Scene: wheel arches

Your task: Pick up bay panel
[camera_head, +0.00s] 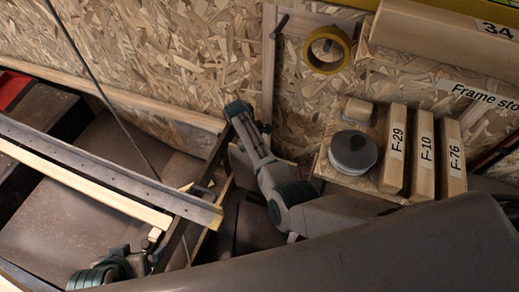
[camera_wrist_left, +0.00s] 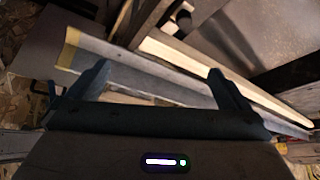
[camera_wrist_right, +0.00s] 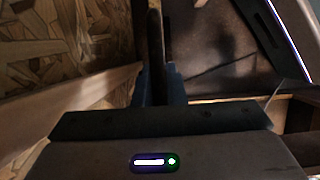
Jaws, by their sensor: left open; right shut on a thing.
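In the right wrist view my right gripper (camera_wrist_right: 155,88) is shut on a thin dark panel (camera_wrist_right: 155,45), seen edge-on; it looks like the bay panel, but no label shows. In the head view my right arm (camera_head: 267,170) reaches up among the boards by the chipboard wall, and what it holds is hard to make out there. My left gripper (camera_wrist_left: 160,92) is open. Its fingers stand apart in front of a long grey rail with a yellow end (camera_wrist_left: 110,62); I cannot tell if they touch it. The rail (camera_head: 100,166) crosses the left of the head view.
A pale wooden strip (camera_head: 85,186) runs along the rail. A shelf at right holds a round grey tin (camera_head: 352,152) and boxes labelled F-29 (camera_head: 394,150), F-10 (camera_head: 423,158) and F-76 (camera_head: 453,162). A yellow tape roll (camera_head: 327,50) hangs on the wall. A large dark curved surface (camera_head: 390,250) fills the lower right.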

